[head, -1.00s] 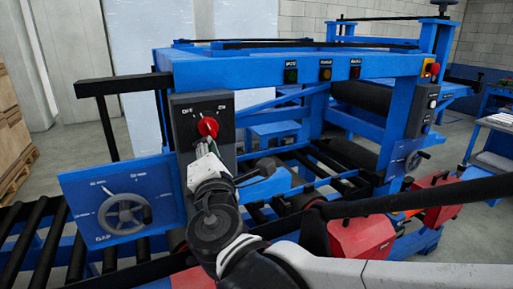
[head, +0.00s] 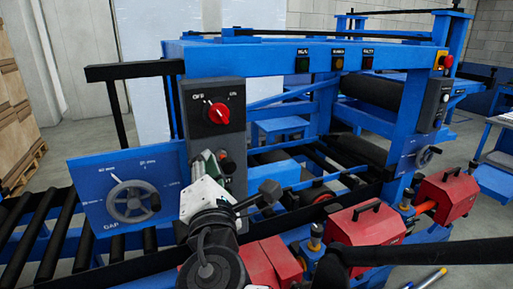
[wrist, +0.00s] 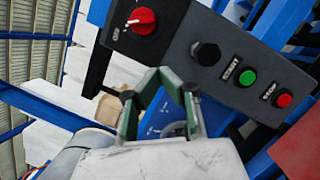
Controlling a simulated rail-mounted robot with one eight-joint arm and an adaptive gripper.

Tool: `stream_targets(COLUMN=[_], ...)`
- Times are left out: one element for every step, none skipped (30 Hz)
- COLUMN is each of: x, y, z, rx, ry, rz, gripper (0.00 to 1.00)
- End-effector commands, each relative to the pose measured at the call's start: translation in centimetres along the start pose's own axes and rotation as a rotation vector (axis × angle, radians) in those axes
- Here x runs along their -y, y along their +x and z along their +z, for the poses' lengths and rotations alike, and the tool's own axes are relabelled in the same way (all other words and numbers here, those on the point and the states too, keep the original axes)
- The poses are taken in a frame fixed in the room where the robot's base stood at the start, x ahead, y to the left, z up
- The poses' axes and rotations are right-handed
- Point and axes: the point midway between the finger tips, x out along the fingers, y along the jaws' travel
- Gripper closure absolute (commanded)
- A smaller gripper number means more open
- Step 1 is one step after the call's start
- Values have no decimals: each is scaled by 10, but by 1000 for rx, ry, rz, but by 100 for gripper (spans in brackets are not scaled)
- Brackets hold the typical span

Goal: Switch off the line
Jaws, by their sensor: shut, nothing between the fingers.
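The grey switch box (head: 190,115) carries a red rotary knob (head: 218,112) with OFF marked at its upper left and ON at its upper right. The knob's white mark appears to point toward OFF. The knob also shows at the top of the wrist view (wrist: 141,20). My gripper (head: 222,160) is shut and empty, below the knob and apart from it. In the wrist view, its green fingers (wrist: 168,74) are in front of the panel's lower side. A black knob (wrist: 207,53), a green START button (wrist: 247,77) and a red STOP button (wrist: 283,100) sit along the panel there.
A blue plate with a handwheel (head: 131,201) stands left of my gripper. Black rollers (head: 40,245) run at the lower left. Red boxes with handles (head: 365,224) stand at the right front. A blue frame beam (head: 300,52) with indicator lamps spans above. Another control box (head: 434,104) is at the right.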

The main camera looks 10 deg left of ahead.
Motion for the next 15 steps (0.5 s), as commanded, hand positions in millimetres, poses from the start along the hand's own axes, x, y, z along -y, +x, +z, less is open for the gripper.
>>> stream_targets(x=[-1, 0, 0, 0, -1, -1, 0, 0, -1, -1, -1, 0, 0, 0, 0], y=[-10, -14, -19, -23, -26, -30, -33, -35, -38, -39, -40, -41, -42, -42, -42], z=[-1, -1, 0, -1, -1, -1, 0, 0, 0, 0, 0, 0, 0, 0, 0], rx=[-4, -3, -3, -3, -3, -2, -2, -2, -2, -2, -2, -2, -1, -1, -1], ry=[1, 1, 1, 1, 1, 0, 0, 0, 0, 0, 0, 0, 0, 0, 0], rz=[2, 1, 1, 2, 2, 1, 1, 1, 1, 1, 1, 1, 1, 0, 0], gripper=[100, 100, 100, 100, 100, 100, 100, 100, 100, 100, 100, 100, 100, 100, 100])
